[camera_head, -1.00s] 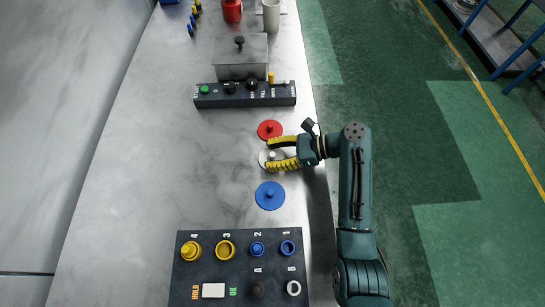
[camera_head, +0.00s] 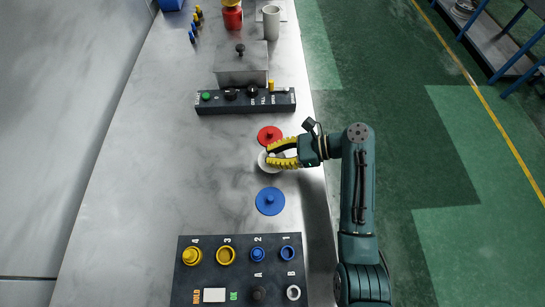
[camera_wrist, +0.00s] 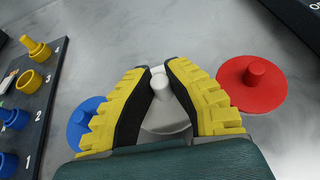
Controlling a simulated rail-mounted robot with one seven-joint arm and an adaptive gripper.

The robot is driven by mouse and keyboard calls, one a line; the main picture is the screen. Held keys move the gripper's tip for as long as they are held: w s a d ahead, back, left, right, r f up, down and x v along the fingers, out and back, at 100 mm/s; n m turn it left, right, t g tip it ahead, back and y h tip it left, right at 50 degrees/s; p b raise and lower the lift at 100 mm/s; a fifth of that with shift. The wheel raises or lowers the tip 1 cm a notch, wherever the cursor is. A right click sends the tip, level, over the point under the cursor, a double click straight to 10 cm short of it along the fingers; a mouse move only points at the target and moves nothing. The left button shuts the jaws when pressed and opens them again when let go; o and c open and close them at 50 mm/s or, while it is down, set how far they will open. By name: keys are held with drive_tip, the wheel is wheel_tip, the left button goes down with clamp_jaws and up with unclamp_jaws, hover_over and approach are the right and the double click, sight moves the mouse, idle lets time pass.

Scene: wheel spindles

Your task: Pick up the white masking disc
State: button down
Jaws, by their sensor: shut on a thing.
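The white masking disc (camera_head: 264,161) lies between the red and blue discs in the head view, mostly covered by my gripper (camera_head: 269,154). In the wrist view the white disc (camera_wrist: 166,118) shows between my yellow fingers (camera_wrist: 160,82), with its light knob held between the dark fingertip pads. My gripper is shut on the disc's knob. Whether the disc touches the table or is slightly raised cannot be told.
A red disc (camera_head: 269,134) and a blue disc (camera_head: 270,201) lie close on either side. A dark numbered panel (camera_head: 243,271) with rings and pegs is at the front. A control box (camera_head: 245,100) and a lidded metal box (camera_head: 241,64) stand behind. The table's left side is clear.

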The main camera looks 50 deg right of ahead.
sight(272, 155)
wheel_tip(272, 155, up, 25)
drive_tip(key=p, duration=0.7)
